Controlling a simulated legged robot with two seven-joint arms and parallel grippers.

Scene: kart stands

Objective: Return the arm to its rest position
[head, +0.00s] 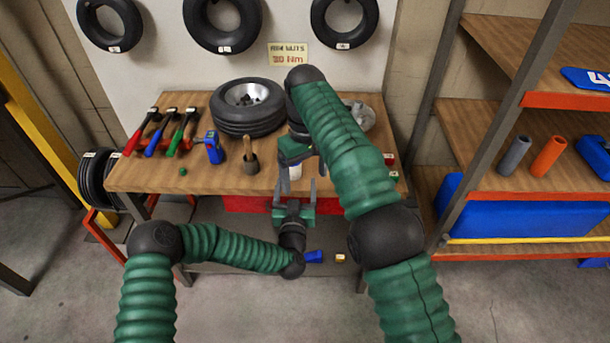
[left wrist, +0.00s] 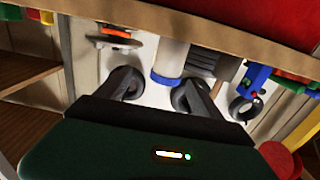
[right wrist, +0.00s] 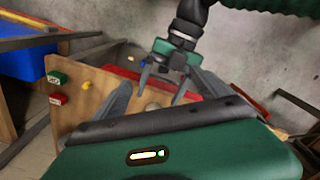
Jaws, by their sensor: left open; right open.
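My left arm (head: 230,249) reaches low in front of the workbench (head: 190,179). Its gripper (head: 295,184) is open, fingers pointing towards the bench's front edge. A white cylinder with a blue band (left wrist: 170,62) shows between and beyond the fingers in the left wrist view; I see no contact. My right arm (head: 345,140) arches over the bench's right part and bends down. Its gripper (right wrist: 160,82) is open and empty in the right wrist view, with my left gripper facing it from beyond. In the head view its fingertips are partly hidden near the left gripper.
A wheel (head: 248,108), hammers (head: 163,132), a blue tool (head: 214,148) and a wooden-handled brush or mallet (head: 250,158) are on the bench. Tyres hang behind. A shelf unit (head: 520,195) stands at right. A blue item (head: 314,257) lies below the bench.

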